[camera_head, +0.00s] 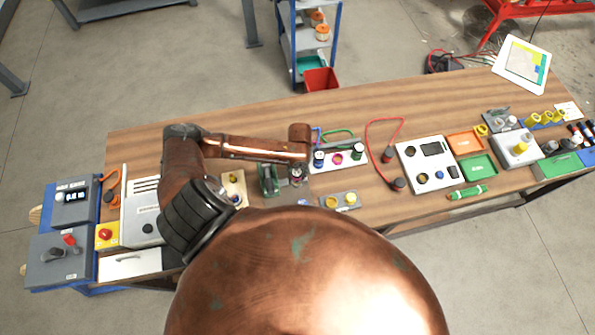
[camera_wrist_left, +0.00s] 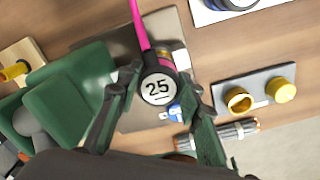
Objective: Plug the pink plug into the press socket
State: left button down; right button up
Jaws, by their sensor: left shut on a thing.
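The pink plug (camera_wrist_left: 158,88) has a round white face marked 25 and a pink cable running up from it in the left wrist view. My left gripper (camera_head: 297,176) is shut on it, with one dark finger on each side. In the head view the plug is too small to make out clearly. A green press-like block (camera_head: 268,180) stands just left of the gripper; its green body (camera_wrist_left: 70,92) also shows in the left wrist view, on a grey plate. I cannot make out the socket opening, or whether the plug touches it. My right gripper is not in view.
A panel with several round sockets (camera_head: 338,158) lies right of the gripper. A grey plate with yellow caps (camera_head: 341,201) is near the front edge. A grey-blue control box (camera_head: 60,255) stands far left. Free wood (camera_head: 230,120) lies behind the arm.

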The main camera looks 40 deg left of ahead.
pick_arm(q)
jog(key=shift+f+b, duration=0.6)
jog(key=shift+f, duration=0.85)
jog(key=c, duration=1.3)
grip_release()
jog(key=shift+o, duration=0.2)
notch_tip(320, 180, up, 12)
jog(key=shift+w+d, duration=0.1)
jog(key=shift+d, duration=0.05)
